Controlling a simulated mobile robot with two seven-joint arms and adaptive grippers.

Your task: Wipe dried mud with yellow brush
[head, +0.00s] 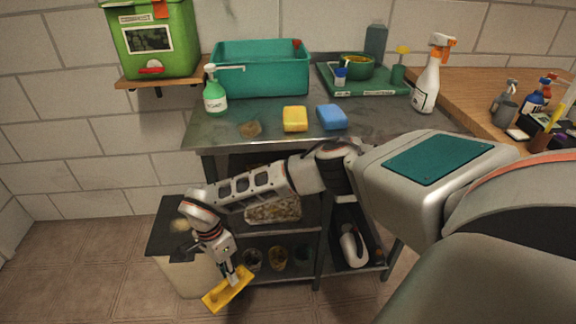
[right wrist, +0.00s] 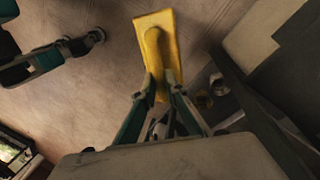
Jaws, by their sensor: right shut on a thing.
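The yellow brush (head: 228,289) has a flat rectangular block and hangs low in front of the rack's left side in the head view. My right gripper (head: 229,272) points down and is shut on the brush's raised handle. The right wrist view shows the brush (right wrist: 155,45) beyond the closed fingers (right wrist: 160,85), with floor behind it. A brown patch that looks like dried mud (head: 250,129) lies on the grey worktop, left of the yellow sponge. A tan patch (head: 180,225) shows on the dark lid at lower left. My left gripper is not seen.
The grey worktop (head: 385,122) holds a yellow sponge (head: 295,119), a blue sponge (head: 332,117), a green soap bottle (head: 214,92), a teal tub (head: 262,80) and a white spray bottle (head: 429,78). A dark-lidded bin (head: 168,245) stands at lower left, close to my right gripper.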

